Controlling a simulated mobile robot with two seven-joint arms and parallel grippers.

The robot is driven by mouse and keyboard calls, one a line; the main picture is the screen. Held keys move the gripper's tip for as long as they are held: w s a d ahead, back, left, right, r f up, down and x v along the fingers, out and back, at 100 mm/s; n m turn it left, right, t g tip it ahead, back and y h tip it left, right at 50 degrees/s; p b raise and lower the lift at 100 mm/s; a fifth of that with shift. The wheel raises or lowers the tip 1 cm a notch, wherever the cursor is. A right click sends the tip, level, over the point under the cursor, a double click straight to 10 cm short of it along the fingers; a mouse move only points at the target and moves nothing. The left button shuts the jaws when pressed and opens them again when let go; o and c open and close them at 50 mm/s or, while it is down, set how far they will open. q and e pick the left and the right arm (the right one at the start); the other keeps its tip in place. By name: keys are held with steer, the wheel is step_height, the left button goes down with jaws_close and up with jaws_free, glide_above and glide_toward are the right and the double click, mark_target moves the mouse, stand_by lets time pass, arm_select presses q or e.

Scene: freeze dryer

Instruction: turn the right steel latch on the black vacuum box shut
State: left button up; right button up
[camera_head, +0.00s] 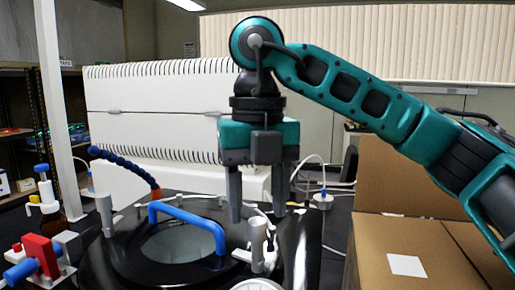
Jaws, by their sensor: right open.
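The black vacuum box (103,268) stands at the bottom of the head view, with a round window in its lid and a blue arched handle (188,213) over it. The right steel latch (257,238) is an upright grey cylinder on a small base at the lid's right side. My right gripper (257,208) points down with its two fingers apart and empty. The fingertips appear at about the height of the latch's top, one to each side in the picture. I cannot tell whether they touch it. The left steel latch (104,214) stands at the lid's left. My left gripper is out of view.
A red and blue valve (40,256) sits at the lower left, near a small brown bottle (50,215). A blue jointed hose (125,168) rises behind the lid. Cardboard boxes (375,255) stand at the right. A large white ribbed machine (150,105) fills the back.

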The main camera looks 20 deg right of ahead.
step_height(320, 180, up, 11)
steer(key=p, duration=0.3)
stand_by(0.4)
